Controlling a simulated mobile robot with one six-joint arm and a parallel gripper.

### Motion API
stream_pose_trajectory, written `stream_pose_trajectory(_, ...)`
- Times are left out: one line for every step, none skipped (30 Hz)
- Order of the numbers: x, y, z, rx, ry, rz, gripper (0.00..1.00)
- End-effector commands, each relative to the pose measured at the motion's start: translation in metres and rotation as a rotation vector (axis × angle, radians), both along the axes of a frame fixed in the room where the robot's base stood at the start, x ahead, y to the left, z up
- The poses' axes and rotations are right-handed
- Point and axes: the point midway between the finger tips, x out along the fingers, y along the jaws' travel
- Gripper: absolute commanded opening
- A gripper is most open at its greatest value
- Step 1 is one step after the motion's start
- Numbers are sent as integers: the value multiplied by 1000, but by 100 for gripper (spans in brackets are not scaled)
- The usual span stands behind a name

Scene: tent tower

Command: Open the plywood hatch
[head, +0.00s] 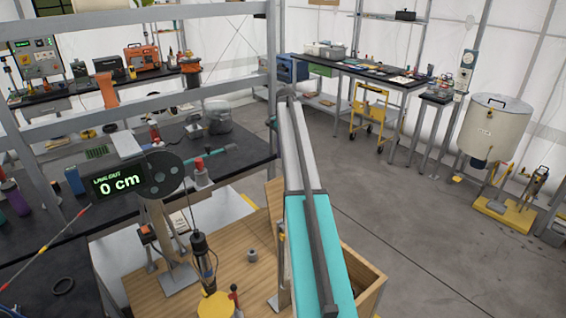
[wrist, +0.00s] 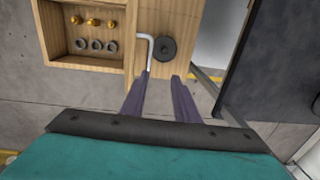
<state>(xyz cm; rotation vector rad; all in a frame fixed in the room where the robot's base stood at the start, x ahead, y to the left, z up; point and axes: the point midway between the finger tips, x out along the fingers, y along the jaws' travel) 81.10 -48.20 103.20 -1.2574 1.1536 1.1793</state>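In the wrist view, a plywood panel (wrist: 178,22) lies ahead of my gripper (wrist: 161,76). It bears a pale L-shaped metal rod (wrist: 150,52) and a round dark disc (wrist: 165,48). I cannot tell which plywood part is the hatch. The two purple fingers are apart, with nothing visible held between them. The rod's lower end is close to the left fingertip; I cannot tell whether they touch. In the head view, plywood box walls (head: 362,270) show beside my arm, which hides the gripper and much of the box.
Left of the panel, a shallow wooden tray (wrist: 92,64) holds several brass pieces and grey rings. A plywood top (head: 185,290) carries a cable device (head: 203,262). A dark bench (head: 225,150) with metal framing stands left. Open concrete floor (head: 430,225) lies right.

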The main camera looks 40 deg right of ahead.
Motion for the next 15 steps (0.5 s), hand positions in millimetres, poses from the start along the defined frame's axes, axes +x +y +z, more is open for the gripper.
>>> stream_pose_trajectory(-1, 0, 12, -1, 0, 0, 28)
stream_pose_trajectory(-2, 0, 16, -1, 1, -1, 28)
stream_pose_trajectory(-3, 0, 21, -1, 2, -1, 28)
stream_pose_trajectory(-3, 0, 25, -1, 2, -1, 28)
stream_pose_trajectory(-4, 0, 28, -1, 3, -1, 28)
stream_pose_trajectory(-5, 0, 32, -1, 4, -1, 28)
stream_pose_trajectory(-5, 0, 34, -1, 4, -1, 28)
stream_pose_trajectory(-5, 0, 37, -1, 5, -2, 28)
stream_pose_trajectory(-6, 0, 39, -1, 5, -2, 28)
stream_pose_trajectory(-6, 0, 40, -1, 5, -2, 28)
stream_pose_trajectory(-6, -1, 42, -1, 5, -2, 28)
stream_pose_trajectory(-7, 0, 43, -1, 5, -2, 28)
stream_pose_trajectory(-7, -1, 43, -1, 6, -2, 28)
stream_pose_trajectory(-7, -1, 44, -1, 6, -2, 28)
stream_pose_trajectory(-7, -1, 44, -1, 6, -2, 28)
